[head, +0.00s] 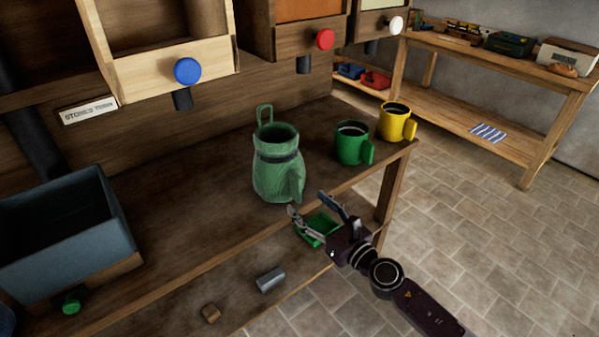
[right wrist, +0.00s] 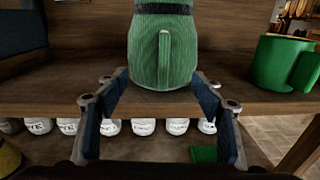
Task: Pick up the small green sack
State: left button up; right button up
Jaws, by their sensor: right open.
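The small green sack (head: 277,165) stands upright on the wooden bench. It has a dark band at its neck, a loop at the top and a handle facing the near right. My right gripper (head: 320,205) is open and empty, just in front of the sack at its lower right. In the right wrist view the sack (right wrist: 163,50) stands straight ahead, and the open fingers (right wrist: 160,80) point at its base and handle from either side. I cannot tell whether they touch it. My left gripper is not in view.
A green mug (head: 352,145) and a yellow mug (head: 396,123) stand right of the sack. A blue-grey bin (head: 60,235) is at the left. A green tray (head: 318,229), a grey block (head: 270,280) and white sacks (right wrist: 143,127) are lower down. Bench around the sack's left is clear.

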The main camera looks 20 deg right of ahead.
aim_at(301, 192)
jog(key=shift+w+a+r, duration=0.1)
jog(key=shift+w+r, duration=0.1)
jog(key=shift+r, duration=0.25)
jog(key=x, duration=0.7)
jog(key=shift+w+d, duration=0.2)
jog(key=shift+w, duration=0.1)
jog(key=shift+c, duration=0.4)
grip_shut()
